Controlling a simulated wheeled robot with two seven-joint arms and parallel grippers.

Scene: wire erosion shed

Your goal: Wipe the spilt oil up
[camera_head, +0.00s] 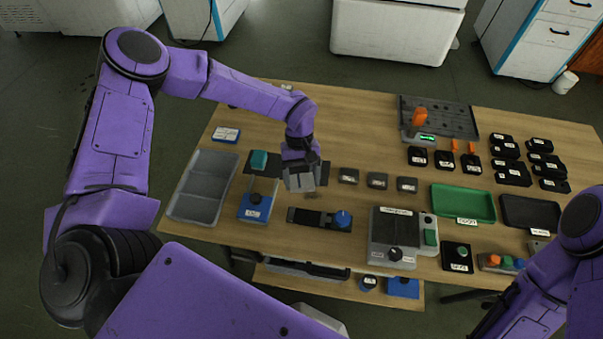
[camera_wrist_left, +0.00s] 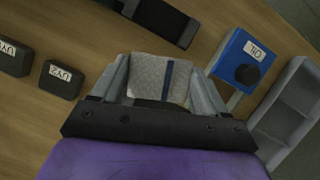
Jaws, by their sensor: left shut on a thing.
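My left gripper (camera_head: 301,178) is over the left half of the wooden table, pointing down. In the left wrist view the gripper (camera_wrist_left: 161,82) is shut on a pale grey quilted cloth (camera_wrist_left: 150,72) with a dark blue stripe. A flat dark patch (camera_head: 323,173) shows beside and behind the gripper; I cannot tell whether it is oil or a mat. A blue box with a black knob (camera_head: 255,206), labelled OIL in the left wrist view (camera_wrist_left: 243,62), stands left of the gripper. Whether the cloth touches the table is unclear. My right gripper is out of view.
A grey divided tray (camera_head: 187,213) lies at the table's left end. A black rail with a blue knob (camera_head: 312,218) is in front. Small black blocks (camera_head: 377,180) and a green tray (camera_head: 465,203) lie to the right.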

